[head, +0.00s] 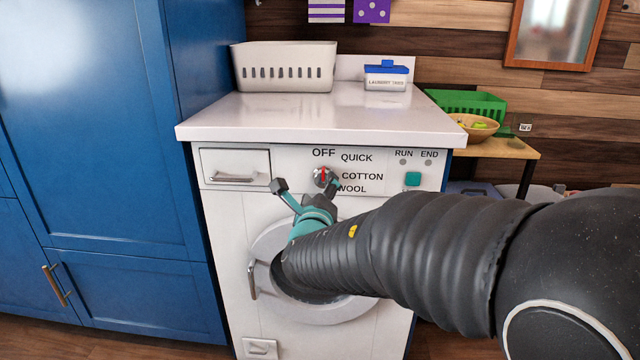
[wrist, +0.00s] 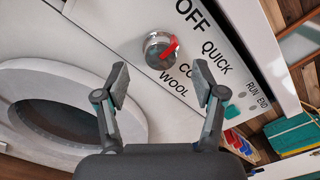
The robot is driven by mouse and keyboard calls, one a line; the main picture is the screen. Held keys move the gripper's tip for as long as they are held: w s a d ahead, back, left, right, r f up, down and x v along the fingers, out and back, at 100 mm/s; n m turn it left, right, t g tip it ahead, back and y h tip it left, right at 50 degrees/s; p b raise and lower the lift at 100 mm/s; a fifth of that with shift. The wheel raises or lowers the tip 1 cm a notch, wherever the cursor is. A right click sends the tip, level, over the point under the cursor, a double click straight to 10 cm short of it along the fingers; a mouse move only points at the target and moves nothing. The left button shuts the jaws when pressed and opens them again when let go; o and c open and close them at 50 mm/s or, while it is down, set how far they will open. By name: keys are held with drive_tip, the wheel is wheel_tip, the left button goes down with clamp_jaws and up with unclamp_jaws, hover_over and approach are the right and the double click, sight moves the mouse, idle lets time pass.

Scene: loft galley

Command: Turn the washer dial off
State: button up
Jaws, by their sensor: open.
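The washer (head: 232,226) stands front-on in the head view. Its round silver dial (head: 323,178) has a red pointer and sits on the control panel; it also shows in the wrist view (wrist: 153,47). The red pointer lies toward the word OFF, above QUICK, COTTON and WOOL. My gripper (head: 306,185) is open, its fingers spread wide, with nothing between them. In the wrist view the gripper (wrist: 161,78) has the dial ahead, between and beyond the fingertips, seemingly apart from them. In the head view the right finger partly covers the dial's edge.
A drawer (head: 235,167) lies left of the dial, and a teal button (head: 412,179) right of it. The round door (head: 262,245) is below. A white basket (head: 285,68) and a laundry tabs box (head: 386,76) stand on top. A blue cabinet (head: 95,120) is at left.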

drive_tip(key=s, duration=0.7)
drive_tip(key=shift+a, duration=0.1)
